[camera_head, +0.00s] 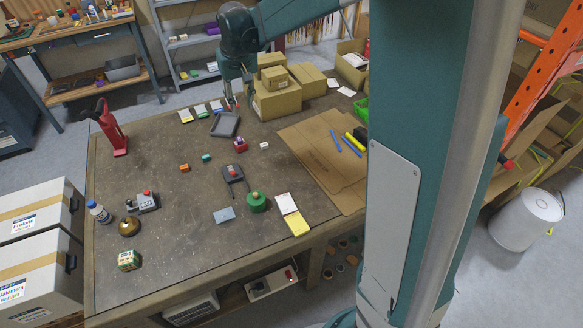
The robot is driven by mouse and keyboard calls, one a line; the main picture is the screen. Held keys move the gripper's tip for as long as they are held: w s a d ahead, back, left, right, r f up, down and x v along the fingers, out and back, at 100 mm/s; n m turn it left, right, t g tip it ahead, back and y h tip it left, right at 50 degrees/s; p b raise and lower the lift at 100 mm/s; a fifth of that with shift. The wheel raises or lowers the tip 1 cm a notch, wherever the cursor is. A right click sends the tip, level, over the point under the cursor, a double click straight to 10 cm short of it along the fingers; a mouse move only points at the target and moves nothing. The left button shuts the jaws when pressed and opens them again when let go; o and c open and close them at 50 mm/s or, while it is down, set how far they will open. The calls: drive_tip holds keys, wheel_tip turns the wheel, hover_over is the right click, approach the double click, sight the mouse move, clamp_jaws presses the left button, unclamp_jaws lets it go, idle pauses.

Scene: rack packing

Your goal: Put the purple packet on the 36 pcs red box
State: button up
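A small purple and red item (240,145) sits near the middle of the brown table; at this size I cannot tell whether it is one packet or a packet with a red box. No print reading 36 pcs is legible on anything on the table. My gripper (233,103) hangs at the table's far side, pointing down, above and beside a dark grey tray (226,125) and left of the cardboard boxes. Its fingers look spread, with nothing visible between them. The purple and red item is apart from it, nearer the camera.
Cardboard boxes (277,98) stack at the back. A flat cardboard sheet (325,160) lies at right. Around the middle are an orange block (184,168), a teal block (206,157), a black device (233,174) and a green round object (257,202). A red extinguisher-like object (111,132) stands left.

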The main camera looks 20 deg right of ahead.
drive_tip(key=s+r+t, duration=0.1)
drive_tip(key=s+r, duration=0.2)
drive_tip(key=s, duration=0.6)
drive_tip(key=s+r+t, duration=0.2)
drive_tip(key=s+r, duration=0.1)
drive_tip(key=s, duration=0.7)
drive_tip(key=s+r+t, duration=0.1)
drive_tip(key=s+r, duration=0.2)
drive_tip(key=s, duration=0.6)
drive_tip(key=s+f+t, duration=0.1)
drive_tip(key=s+f, duration=0.3)
drive_tip(key=s, duration=0.6)
drive_tip(key=shift+d, duration=0.45)
drive_tip(key=shift+s+f, duration=0.1)
drive_tip(key=shift+f, duration=0.15)
